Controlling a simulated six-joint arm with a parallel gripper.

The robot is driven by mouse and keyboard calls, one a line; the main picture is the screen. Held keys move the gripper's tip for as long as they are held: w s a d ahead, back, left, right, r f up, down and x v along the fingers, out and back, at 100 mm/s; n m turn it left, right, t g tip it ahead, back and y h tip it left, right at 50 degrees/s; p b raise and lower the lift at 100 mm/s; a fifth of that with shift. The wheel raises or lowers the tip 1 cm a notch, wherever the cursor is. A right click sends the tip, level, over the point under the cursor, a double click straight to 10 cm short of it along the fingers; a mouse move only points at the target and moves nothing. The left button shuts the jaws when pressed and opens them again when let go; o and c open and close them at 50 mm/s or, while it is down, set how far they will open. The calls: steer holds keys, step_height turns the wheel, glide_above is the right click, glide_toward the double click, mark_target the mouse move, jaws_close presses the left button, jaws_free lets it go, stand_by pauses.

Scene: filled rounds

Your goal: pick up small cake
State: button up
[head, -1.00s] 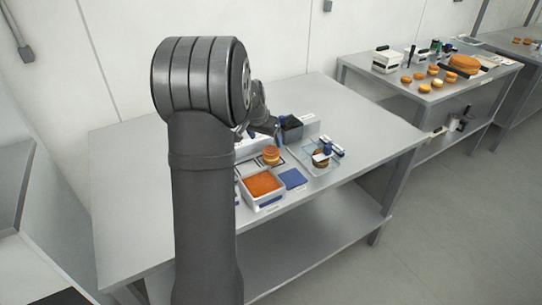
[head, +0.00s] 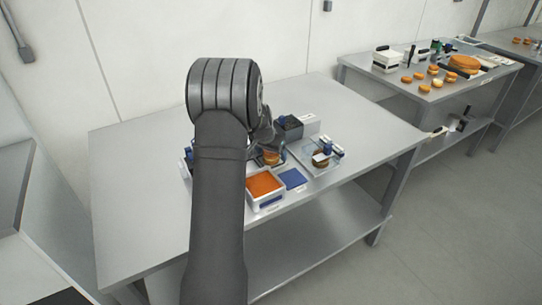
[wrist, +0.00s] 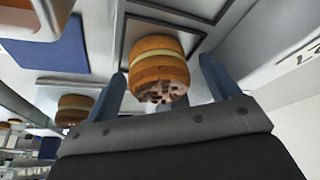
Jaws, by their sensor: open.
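The small cake (wrist: 158,64), a round golden cake with a pale filling band, stands between my gripper's two blue-grey fingers in the wrist view. Its near end looks brown and lumpy. My gripper (wrist: 162,70) is open, with a finger on each side and a visible gap at the right; contact on the left is unclear. In the head view the cake (head: 270,159) is partly hidden by my gripper (head: 271,148) and arm.
A second cake (wrist: 75,109) shows left of the fingers; in the head view a cake (head: 320,160) sits on a clear tray (head: 308,166) at right. A white box with orange filling (head: 265,185) and a blue pad (head: 293,179) lie in front. A dark container (head: 288,128) stands behind.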

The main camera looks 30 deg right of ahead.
steer(key=shift+c, duration=0.4)
steer(key=c, duration=0.7)
